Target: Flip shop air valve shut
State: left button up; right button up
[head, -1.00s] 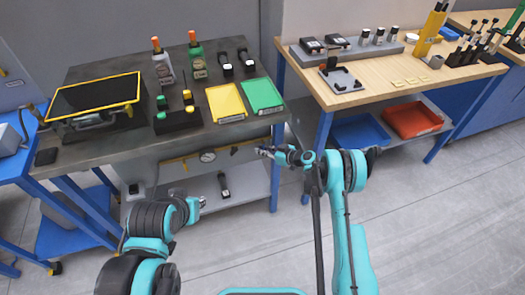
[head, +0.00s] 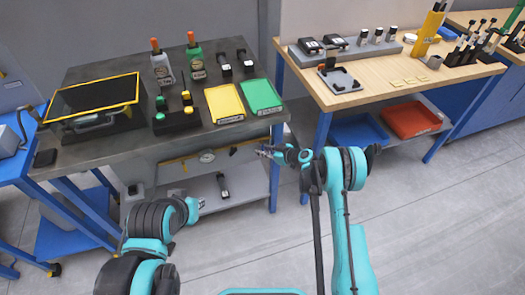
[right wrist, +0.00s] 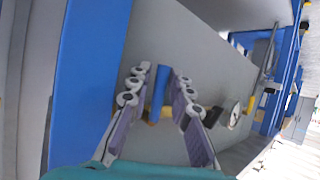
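In the right wrist view, a short blue lever (right wrist: 159,90) stands between the fingers of my right gripper (right wrist: 157,98). A yellow-brown fitting (right wrist: 152,115) shows behind its lower end. The fingers are apart, one on each side of the lever. The right finger is very near it; I cannot tell if they touch. In the head view, my right gripper (head: 264,151) is by the right end of the panel under the grey bench and hides the lever. My left gripper (head: 199,204) is low in front of the bench's shelf, mostly hidden by its arm.
A round gauge (right wrist: 235,115) and a black block (right wrist: 214,116) sit along the pipe, right of the lever. A blue bench leg (right wrist: 88,75) stands close on the left in the right wrist view. A black device (head: 223,186) lies on the lower shelf. The floor at right is clear.

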jog(key=v, duration=1.2)
jog(key=s+d+r+m+g+h, duration=0.1)
jog(key=s+r+m+h, duration=0.1)
jog(key=s+r, duration=0.5)
jog(key=s+d+r+m+h, duration=0.1)
jog(key=s+r+m+h, duration=0.15)
jog(key=r, duration=0.75)
jog(key=s+d+r+m+h, duration=0.2)
jog(key=s+d+m, duration=0.1)
jog(key=s, duration=0.9)
jog(key=s+d+r+m+h, duration=0.2)
jog(key=s+d+m+h, duration=0.1)
jog(key=s, duration=0.9)
jog(key=shift+d+r, duration=0.35)
jog(key=shift+d, duration=0.1)
